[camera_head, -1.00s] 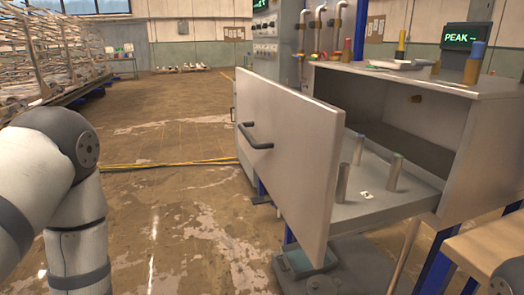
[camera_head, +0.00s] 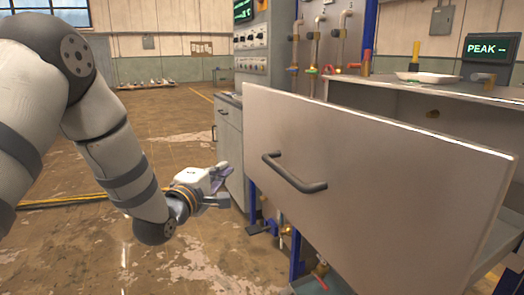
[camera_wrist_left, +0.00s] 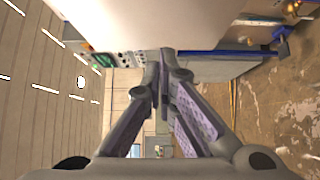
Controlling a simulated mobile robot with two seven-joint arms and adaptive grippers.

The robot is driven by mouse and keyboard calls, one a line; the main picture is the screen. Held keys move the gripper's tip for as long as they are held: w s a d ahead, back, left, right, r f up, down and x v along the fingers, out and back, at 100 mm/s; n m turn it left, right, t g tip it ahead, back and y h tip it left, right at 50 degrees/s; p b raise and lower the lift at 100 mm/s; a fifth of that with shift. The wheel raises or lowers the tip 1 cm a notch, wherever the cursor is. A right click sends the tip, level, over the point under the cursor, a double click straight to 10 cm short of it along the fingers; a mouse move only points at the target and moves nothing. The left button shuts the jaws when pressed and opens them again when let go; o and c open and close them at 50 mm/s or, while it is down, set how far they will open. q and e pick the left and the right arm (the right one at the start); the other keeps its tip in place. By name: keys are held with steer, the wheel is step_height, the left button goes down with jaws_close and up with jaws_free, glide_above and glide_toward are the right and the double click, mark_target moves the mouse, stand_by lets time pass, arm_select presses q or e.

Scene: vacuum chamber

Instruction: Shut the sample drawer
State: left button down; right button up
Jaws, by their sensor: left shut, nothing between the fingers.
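The sample drawer (camera_head: 385,180) stands pulled out from its cabinet (camera_head: 475,105). Its large grey front panel faces me and hides the drawer's inside. A dark bar handle (camera_head: 293,175) sits on the panel's left part. My left gripper (camera_head: 224,186) is to the left of the panel in the head view, apart from the handle, with nothing in it. In the left wrist view its fingers (camera_wrist_left: 163,80) meet at the tips, below a pale flat surface that fills the top. My right gripper is not in view.
A tray (camera_head: 428,77) and a "PEAK" screen (camera_head: 492,47) are at the cabinet top. Pipes with valves (camera_head: 342,45) and an instrument rack (camera_head: 252,50) stand behind the drawer. Yellow cables (camera_head: 60,201) lie on the floor at left. The floor beyond my left arm is mostly clear.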

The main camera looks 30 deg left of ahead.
arm_select(q)
steer(key=w, duration=0.4)
steer(key=w+d+b, duration=0.1)
steer(key=w, duration=0.8)
steer(key=shift+d+r+b, duration=0.2)
steer(key=shift+d+b, duration=0.1)
steer(key=shift+b, duration=0.1)
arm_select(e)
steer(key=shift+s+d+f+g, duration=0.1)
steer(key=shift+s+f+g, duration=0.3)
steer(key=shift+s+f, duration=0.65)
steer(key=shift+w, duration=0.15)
